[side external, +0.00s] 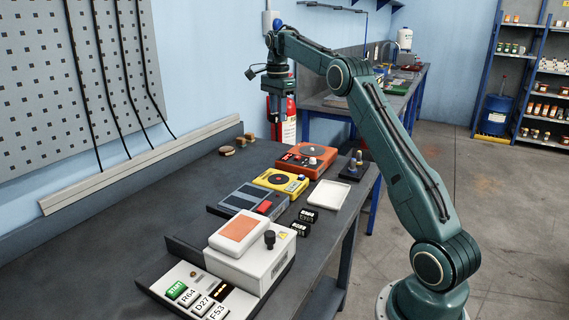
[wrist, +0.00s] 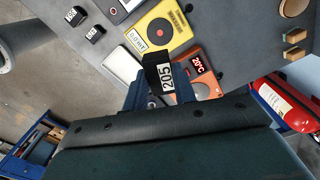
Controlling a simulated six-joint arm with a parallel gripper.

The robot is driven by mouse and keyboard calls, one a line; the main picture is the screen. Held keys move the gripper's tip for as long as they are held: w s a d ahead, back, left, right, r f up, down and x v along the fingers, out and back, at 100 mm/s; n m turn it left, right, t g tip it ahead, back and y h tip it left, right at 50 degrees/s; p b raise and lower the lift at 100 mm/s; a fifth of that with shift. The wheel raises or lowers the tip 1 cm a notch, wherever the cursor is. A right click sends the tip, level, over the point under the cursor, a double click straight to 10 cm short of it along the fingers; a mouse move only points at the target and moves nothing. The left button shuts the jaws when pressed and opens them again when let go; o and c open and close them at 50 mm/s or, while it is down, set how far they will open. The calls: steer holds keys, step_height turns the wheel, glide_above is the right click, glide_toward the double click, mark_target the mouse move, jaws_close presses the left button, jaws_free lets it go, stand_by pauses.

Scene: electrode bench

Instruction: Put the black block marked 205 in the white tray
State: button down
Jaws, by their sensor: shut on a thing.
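In the wrist view, a black block with a white label reading 205 (wrist: 153,75) sits between the fingers of my gripper (wrist: 160,92), which is shut on it. In the side external view, my gripper (side external: 282,110) is raised well above the bench, towards its far end; the block is hard to make out there. The white tray (side external: 330,194) lies flat on the bench near its front edge and looks empty. It also shows in the wrist view (wrist: 122,68), partly covered by my gripper. The gripper is apart from the tray.
Two other black labelled blocks (side external: 308,215) lie on the bench just nearer than the tray. An orange device (side external: 305,158) and a yellow device (side external: 280,181) stand beside it. A small dark stand (side external: 355,168) is beyond it. A white boxy device (side external: 250,255) is at the near end.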

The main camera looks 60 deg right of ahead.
steer(key=s+d+f+n, duration=0.1)
steer(key=s+d+n, duration=0.1)
steer(key=s, duration=0.6)
steer(key=s+d+f+n, duration=0.1)
steer(key=s+f+n, duration=0.1)
steer(key=s, duration=0.7)
steer(key=shift+d+n, duration=0.4)
steer(key=shift+n, duration=0.2)
steer(key=shift+f, duration=0.15)
glide_above(329, 195)
step_height(329, 195, down, 16)
steer(key=shift+s+r, duration=0.1)
steer(key=shift+r, duration=0.1)
steer(key=shift+f, duration=0.1)
steer(key=shift+a+f, duration=0.1)
steer(key=shift+f, duration=1.95)
steer(key=shift+f, duration=0.1)
